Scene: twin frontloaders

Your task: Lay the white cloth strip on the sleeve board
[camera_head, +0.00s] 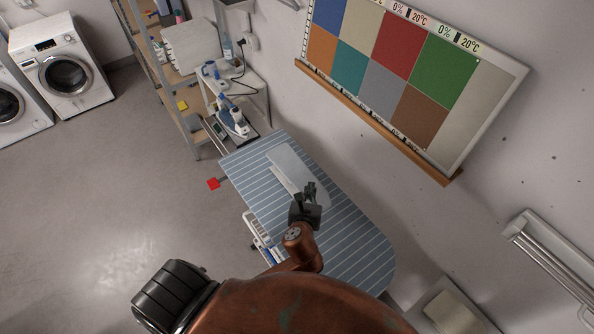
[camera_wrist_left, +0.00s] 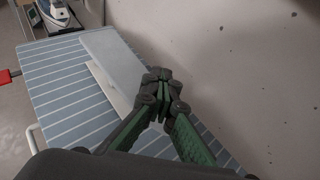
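The sleeve board (camera_head: 300,168), a long pale grey panel, stands on the blue-striped ironing board (camera_head: 345,245). It also shows in the left wrist view (camera_wrist_left: 112,58). A narrow pale strip runs along its lower left side; I cannot tell whether this is the board's base or the white cloth strip. No other cloth strip is clearly seen. My left gripper (camera_head: 309,188) is over the near end of the sleeve board. In the left wrist view its fingertips (camera_wrist_left: 160,80) are together, with nothing visible between them. My right gripper is out of view.
An iron (camera_head: 233,120) stands beyond the ironing board's far end, by a small white table (camera_head: 245,82) and a shelf rack. A wall with a colour chart (camera_head: 385,70) borders the right. The near part of the ironing board is clear.

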